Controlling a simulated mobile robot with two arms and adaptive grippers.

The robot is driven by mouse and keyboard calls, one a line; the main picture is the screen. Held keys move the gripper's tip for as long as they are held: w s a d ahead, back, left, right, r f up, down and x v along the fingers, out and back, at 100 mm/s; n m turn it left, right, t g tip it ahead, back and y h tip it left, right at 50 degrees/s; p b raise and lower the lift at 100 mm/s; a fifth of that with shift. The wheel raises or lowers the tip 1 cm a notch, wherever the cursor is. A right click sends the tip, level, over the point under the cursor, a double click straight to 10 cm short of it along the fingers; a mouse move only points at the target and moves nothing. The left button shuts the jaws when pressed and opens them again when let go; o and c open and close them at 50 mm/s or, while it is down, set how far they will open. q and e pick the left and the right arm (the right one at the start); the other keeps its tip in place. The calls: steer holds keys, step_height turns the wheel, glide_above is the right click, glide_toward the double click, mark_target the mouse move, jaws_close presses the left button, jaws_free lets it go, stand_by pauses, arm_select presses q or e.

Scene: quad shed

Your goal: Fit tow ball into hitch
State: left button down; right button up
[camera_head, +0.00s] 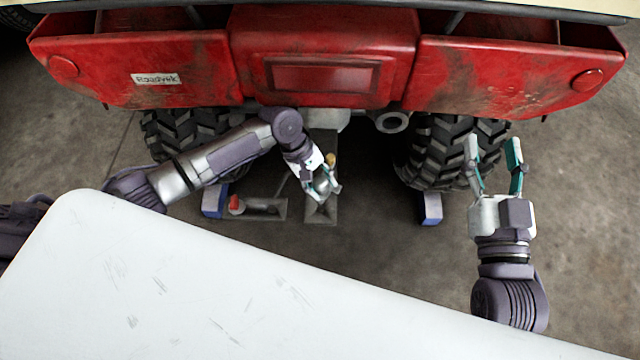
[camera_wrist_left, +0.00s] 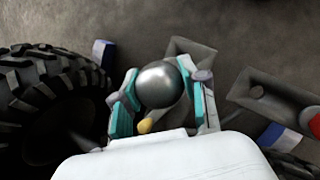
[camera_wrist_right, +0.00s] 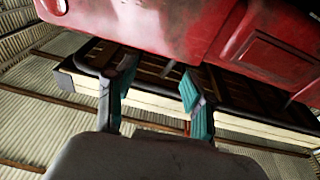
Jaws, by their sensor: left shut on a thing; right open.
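The tow ball (camera_wrist_left: 158,84) is a shiny grey metal sphere, held between the teal fingers of my left gripper (camera_wrist_left: 160,95). In the head view my left gripper (camera_head: 324,186) is low behind the red quad, over the end of a grey metal bar (camera_head: 320,213) that looks like the hitch. In the left wrist view the bar's end (camera_wrist_left: 188,47) shows just beyond the ball. Whether the ball touches it I cannot tell; any shank or hole is hidden. A small yellow part (camera_wrist_left: 145,126) sits below the ball. My right gripper (camera_head: 494,165) is open and empty, right of the rear wheel.
A second grey plate (camera_head: 268,208) with a hole and a red part (camera_head: 236,205) lies left of the bar. Blue-white blocks (camera_head: 214,200) (camera_head: 430,208) stand by the tyres (camera_head: 450,150). The quad's red rear (camera_head: 200,70) overhangs; a white surface (camera_head: 200,290) fills the front.

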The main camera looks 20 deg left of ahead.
arm_select(q)
steer(key=shift+s+f+b, duration=0.15)
steer(key=shift+f+b, duration=0.8)
steer(key=shift+b, duration=0.1)
arm_select(e)
steer(key=s+r+t+y, duration=0.2)
steer(key=r+t, duration=0.3)
steer(key=r, duration=0.3)
steer(key=shift+s+a+t, duration=0.15)
steer(key=shift+s+t, duration=0.25)
steer(key=shift+s, duration=0.5)
steer(key=shift+w+f, duration=0.1)
steer(key=shift+w, duration=0.05)
steer(key=shift+w+f+g, duration=0.45)
steer(key=shift+f+g, duration=0.15)
steer(key=shift+f, duration=0.15)
arm_select(q)
steer(key=shift+p, duration=0.5)
arm_select(e)
steer(key=shift+w+f+g+h, duration=0.4)
steer(key=shift+w+f+g, duration=0.15)
steer(key=shift+f+g, duration=0.15)
steer(key=shift+w+f, duration=0.1)
steer(key=shift+f, duration=0.05)
steer(key=shift+w+f+g, duration=0.1)
steer(key=shift+f+g, duration=0.15)
steer(key=shift+g, duration=0.05)
steer(key=shift+w+f+g, duration=0.15)
steer(key=shift+f+g, duration=0.15)
steer(key=shift+f, duration=0.2)
